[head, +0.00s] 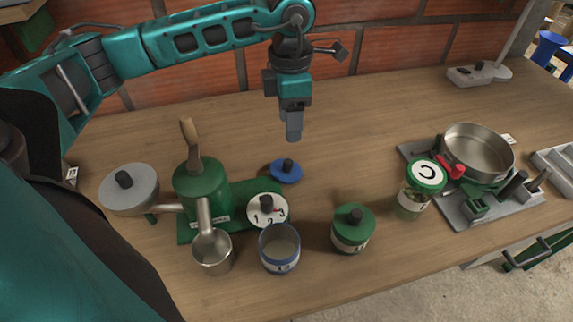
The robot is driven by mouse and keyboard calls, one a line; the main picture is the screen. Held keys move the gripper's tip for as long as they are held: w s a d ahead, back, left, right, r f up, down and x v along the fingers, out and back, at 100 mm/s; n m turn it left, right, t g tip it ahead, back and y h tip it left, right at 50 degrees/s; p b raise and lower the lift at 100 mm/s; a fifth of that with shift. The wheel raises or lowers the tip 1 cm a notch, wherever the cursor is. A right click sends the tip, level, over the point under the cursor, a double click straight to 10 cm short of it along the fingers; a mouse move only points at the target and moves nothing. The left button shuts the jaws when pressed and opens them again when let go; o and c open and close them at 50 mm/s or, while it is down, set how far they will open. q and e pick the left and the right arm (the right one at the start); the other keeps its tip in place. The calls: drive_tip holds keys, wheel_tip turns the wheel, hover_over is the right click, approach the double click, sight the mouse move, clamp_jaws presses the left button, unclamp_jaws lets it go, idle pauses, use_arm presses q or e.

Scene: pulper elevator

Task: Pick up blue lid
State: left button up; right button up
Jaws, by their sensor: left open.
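The blue lid (286,172) lies on the wooden table near the middle, a flat blue disc with a dark knob on top. My left gripper (294,138) is above and behind it in the head view, fingers pointing down. It is empty and apart from the lid. The fingers line up one behind the other here, so the gap between them hardly shows. A blue-rimmed jar (280,249) without a lid stands in front of the blue lid. My right gripper is not in view.
A green pulper (202,186) on a green base with a numbered dial (267,210) stands left of the lid, with a metal cup (213,252) before it. Green-lidded jars (353,230) (419,189) and a pan (478,151) stand to the right. The table behind the lid is clear.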

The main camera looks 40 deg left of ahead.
use_arm(q)
hover_over(289, 162)
drive_tip(key=f, duration=0.4)
drive_tip(key=shift+w+a+f, duration=0.2)
drive_tip(key=shift+w+f, duration=0.1)
drive_tip(key=shift+w, duration=0.1)
drive_tip(key=f, duration=0.5)
drive_tip(key=shift+s+d+f, duration=0.1)
drive_tip(key=shift+s+d, duration=0.05)
drive_tip(key=shift+s, duration=0.2)
clamp_jaws()
